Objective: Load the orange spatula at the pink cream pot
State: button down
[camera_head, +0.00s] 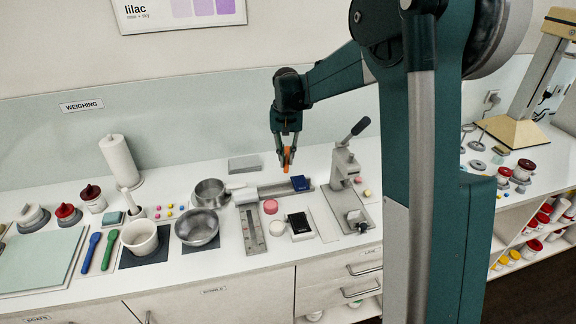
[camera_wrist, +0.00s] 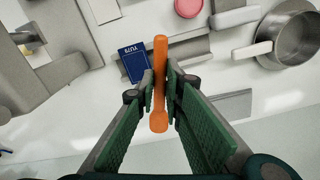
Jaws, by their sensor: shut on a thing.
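My gripper (camera_head: 286,152) is shut on the orange spatula (camera_head: 287,157) and holds it above the back of the counter. In the wrist view the spatula (camera_wrist: 159,85) stands between the two fingertips (camera_wrist: 160,82), its wider end towards me. A pink round pot (camera_head: 270,206) sits on the counter below and in front of my gripper, just right of the upright scale strip. It also shows in the wrist view (camera_wrist: 188,7) at the top edge. The spatula is apart from the pot.
A dark blue card (camera_head: 300,183) lies on the grey rail. A metal saucepan (camera_head: 209,192), a metal bowl (camera_head: 197,228) and a white bowl (camera_head: 140,237) stand left. A lever press (camera_head: 345,165) stands right. Blue and green spatulas (camera_head: 108,250) lie at the front left.

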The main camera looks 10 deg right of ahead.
aim_at(286, 165)
jog(key=shift+s+a+f+n+g, duration=0.1)
jog(key=shift+s+f+n+g, duration=0.25)
jog(key=shift+f+n, duration=0.25)
jog(key=shift+s+a+f+n+g, duration=0.1)
jog(key=shift+s+f+n+g, duration=0.15)
jog(key=shift+s+f+n, duration=0.35)
jog(key=n, duration=0.1)
jog(key=f+n+g+h, duration=0.1)
jog(key=shift+s+a+n, duration=0.15)
jog(key=shift+s+n, duration=0.25)
jog(key=s+n+h, duration=0.1)
jog(key=n, duration=0.1)
jog(key=s+n+h, duration=0.1)
jog(key=n+h, duration=0.1)
jog(key=s+a+n+g+h+b, duration=0.1)
jog(key=n+h, duration=0.1)
jog(key=n, duration=0.1)
jog(key=shift+f, duration=0.4)
jog(key=s+a+r+n+t+h, duration=0.5)
jog(key=s+r+n+t+h, duration=0.1)
jog(key=r+n+t+h, duration=0.1)
jog(key=n+t+h, duration=0.1)
jog(key=n, duration=0.1)
jog(key=shift+s+a+r+n+b, duration=0.15)
jog(key=shift+a+r+n+b, duration=0.1)
jog(key=shift+n+b, duration=0.15)
jog(key=shift+d+f, duration=0.1)
jog(key=shift+f, duration=0.1)
jog(key=shift+f+b, duration=1.05)
jog(key=shift+f, duration=1.15)
